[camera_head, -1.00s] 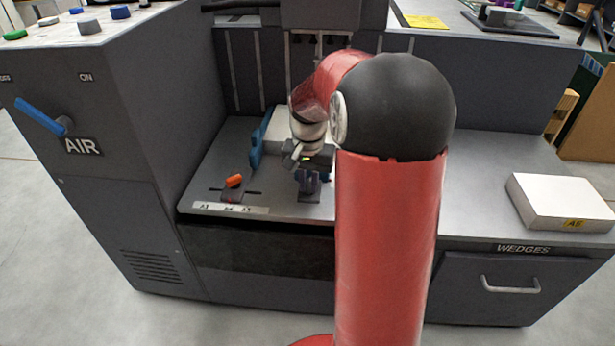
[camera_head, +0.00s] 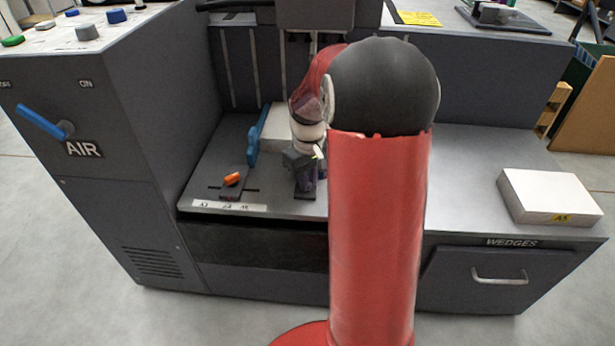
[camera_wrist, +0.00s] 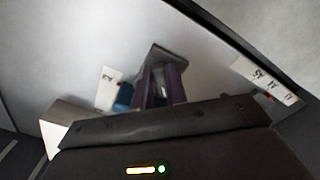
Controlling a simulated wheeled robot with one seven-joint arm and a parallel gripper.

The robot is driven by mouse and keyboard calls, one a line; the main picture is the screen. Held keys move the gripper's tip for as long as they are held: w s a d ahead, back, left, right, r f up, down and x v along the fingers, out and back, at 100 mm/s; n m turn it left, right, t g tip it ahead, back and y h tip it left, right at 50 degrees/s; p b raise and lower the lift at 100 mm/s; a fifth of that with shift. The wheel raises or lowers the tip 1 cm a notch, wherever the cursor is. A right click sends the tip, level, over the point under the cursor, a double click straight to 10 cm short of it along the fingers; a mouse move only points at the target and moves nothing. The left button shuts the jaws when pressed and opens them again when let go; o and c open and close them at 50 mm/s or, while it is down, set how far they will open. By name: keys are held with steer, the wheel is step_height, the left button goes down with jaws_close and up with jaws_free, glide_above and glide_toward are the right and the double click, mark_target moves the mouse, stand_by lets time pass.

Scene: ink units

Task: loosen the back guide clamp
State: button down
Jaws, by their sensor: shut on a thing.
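The back guide clamp (camera_head: 305,193) has a small dark base on the grey machine table, right of the orange-levered clamp (camera_head: 233,180). My gripper (camera_head: 308,176) is pointed down over that base and is shut on the clamp. In the wrist view, purple upright parts show at my gripper's tip (camera_wrist: 160,88), in front of the clamp's dark plate (camera_wrist: 170,52). The clamp's lever is mostly hidden, so its angle cannot be told. A blue piece (camera_wrist: 123,97) lies just left of the purple parts.
A size scale (camera_head: 230,206) runs along the table's front edge. A white block (camera_head: 548,195) lies at the right; the table between it and my arm is clear.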

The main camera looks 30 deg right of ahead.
steer(key=shift+n, duration=0.5)
steer(key=c, duration=1.4)
jaws_free()
step_height(320, 180, up, 8)
steer(key=shift+f+p, duration=0.1)
steer(key=shift+p, duration=0.3)
